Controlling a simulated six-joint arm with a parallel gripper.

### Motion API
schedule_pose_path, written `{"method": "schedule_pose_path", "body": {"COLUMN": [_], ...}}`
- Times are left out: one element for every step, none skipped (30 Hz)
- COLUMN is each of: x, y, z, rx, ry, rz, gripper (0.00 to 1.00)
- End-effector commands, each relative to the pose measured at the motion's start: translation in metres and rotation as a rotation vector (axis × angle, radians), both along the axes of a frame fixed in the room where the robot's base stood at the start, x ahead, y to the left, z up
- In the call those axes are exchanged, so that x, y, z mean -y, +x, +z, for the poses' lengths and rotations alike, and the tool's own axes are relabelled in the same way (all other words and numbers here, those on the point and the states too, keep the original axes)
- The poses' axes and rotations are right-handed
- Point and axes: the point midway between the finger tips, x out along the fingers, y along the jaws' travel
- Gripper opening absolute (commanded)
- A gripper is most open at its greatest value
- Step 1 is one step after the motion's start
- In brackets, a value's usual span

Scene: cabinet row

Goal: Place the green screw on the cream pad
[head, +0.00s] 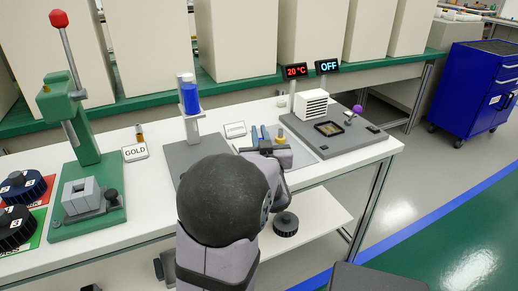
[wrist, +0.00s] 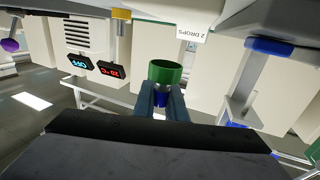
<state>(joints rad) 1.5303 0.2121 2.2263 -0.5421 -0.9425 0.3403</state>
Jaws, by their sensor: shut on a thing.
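My gripper (head: 268,145) is over the grey tray area of the white bench in the head view. In the wrist view, which is upside down, its dark fingers (wrist: 162,98) are closed on a green round piece (wrist: 165,72), which I take to be the green screw. A small blue part (wrist: 161,98) shows between the fingers. The held piece cannot be made out clearly in the head view, where my wrist and arm cover much of it. I cannot pick out a cream pad for certain in either view.
A dispenser with a blue bottle (head: 190,97) stands left of my gripper. A station with a white vented box (head: 311,104) and a purple knob (head: 357,109) stands to the right. A GOLD label (head: 136,152) and a green press (head: 84,130) are further left.

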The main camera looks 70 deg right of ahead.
Motion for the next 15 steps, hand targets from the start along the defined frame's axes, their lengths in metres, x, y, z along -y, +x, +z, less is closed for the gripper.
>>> {"method": "schedule_pose_path", "body": {"x": [0.000, 0.000, 0.000, 0.000, 0.000, 0.000, 0.000, 0.000, 0.000, 0.000, 0.000, 0.000, 0.000, 0.000, 0.000], "y": [0.000, 0.000, 0.000, 0.000, 0.000, 0.000, 0.000, 0.000, 0.000, 0.000, 0.000, 0.000, 0.000, 0.000, 0.000], "z": [-0.003, -0.003, -0.003, -0.003, -0.003, -0.004, -0.006, -0.008, -0.012, -0.015, -0.018, -0.024, -0.028, -0.032, -0.036], "rx": [0.000, 0.000, 0.000, 0.000, 0.000, 0.000, 0.000, 0.000, 0.000, 0.000, 0.001, 0.001, 0.000, 0.001, 0.001], "ry": [0.000, -0.001, -0.001, -0.001, -0.001, -0.001, 0.000, 0.001, 0.001, 0.002, 0.002, 0.003, 0.004, 0.003, 0.002], "rz": [0.000, 0.000, 0.000, 0.000, 0.000, 0.000, 0.000, 0.000, 0.000, 0.000, -0.001, -0.001, -0.001, -0.001, -0.001], "gripper": [0.00, 0.00, 0.00, 0.00, 0.00, 0.00, 0.00, 0.00, 0.00, 0.00, 0.00, 0.00, 0.00, 0.00, 0.00]}}
